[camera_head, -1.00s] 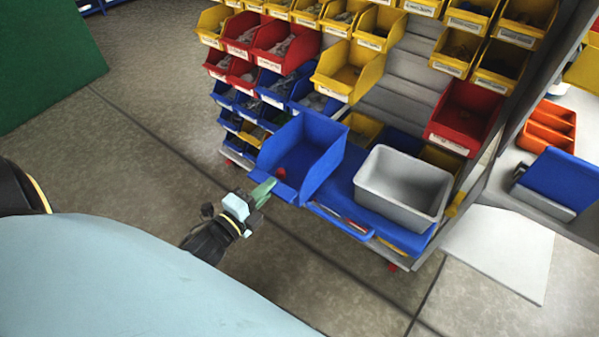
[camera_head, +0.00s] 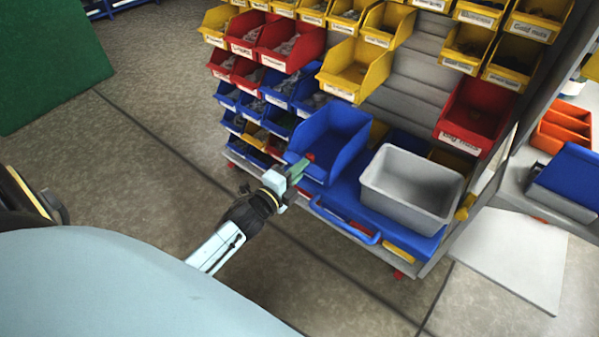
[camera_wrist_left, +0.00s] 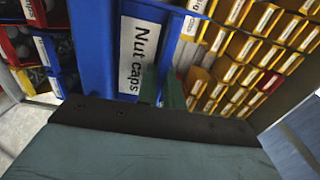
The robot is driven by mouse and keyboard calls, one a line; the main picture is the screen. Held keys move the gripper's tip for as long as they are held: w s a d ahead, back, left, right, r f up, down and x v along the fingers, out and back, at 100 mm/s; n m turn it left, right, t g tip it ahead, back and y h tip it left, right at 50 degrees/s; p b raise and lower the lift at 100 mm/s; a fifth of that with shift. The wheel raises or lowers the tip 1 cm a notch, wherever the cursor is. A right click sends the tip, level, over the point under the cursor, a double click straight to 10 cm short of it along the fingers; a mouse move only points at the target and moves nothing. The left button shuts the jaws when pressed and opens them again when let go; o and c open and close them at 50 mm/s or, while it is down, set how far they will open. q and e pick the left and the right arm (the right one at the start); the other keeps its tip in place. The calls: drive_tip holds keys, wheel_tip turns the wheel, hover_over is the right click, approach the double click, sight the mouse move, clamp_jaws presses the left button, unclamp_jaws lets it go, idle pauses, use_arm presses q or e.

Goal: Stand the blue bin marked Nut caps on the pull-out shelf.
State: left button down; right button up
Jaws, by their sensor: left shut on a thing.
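The blue bin marked Nut caps (camera_head: 338,128) is at the left part of the pull-out shelf in the head view, open side up. My left gripper (camera_head: 297,170) is shut on its front edge, from the near left side. In the left wrist view the white Nut caps label (camera_wrist_left: 137,58) on the blue bin is readable beside the green fingertips (camera_wrist_left: 163,90). The blue pull-out shelf (camera_head: 345,200) juts from the rack, with a handle at its front. I cannot tell whether the bin's base touches it. My right gripper is not in view.
A grey tub (camera_head: 412,188) stands on the right part of the shelf, close to the bin. The rack behind holds rows of yellow, red and blue bins, including a large red bin (camera_head: 476,115). Open floor (camera_head: 130,190) lies to the left.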

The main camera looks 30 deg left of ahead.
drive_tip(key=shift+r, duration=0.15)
use_arm(q)
drive_tip(key=shift+f, duration=0.1)
drive_tip(key=c, duration=1.5)
unclamp_jaws()
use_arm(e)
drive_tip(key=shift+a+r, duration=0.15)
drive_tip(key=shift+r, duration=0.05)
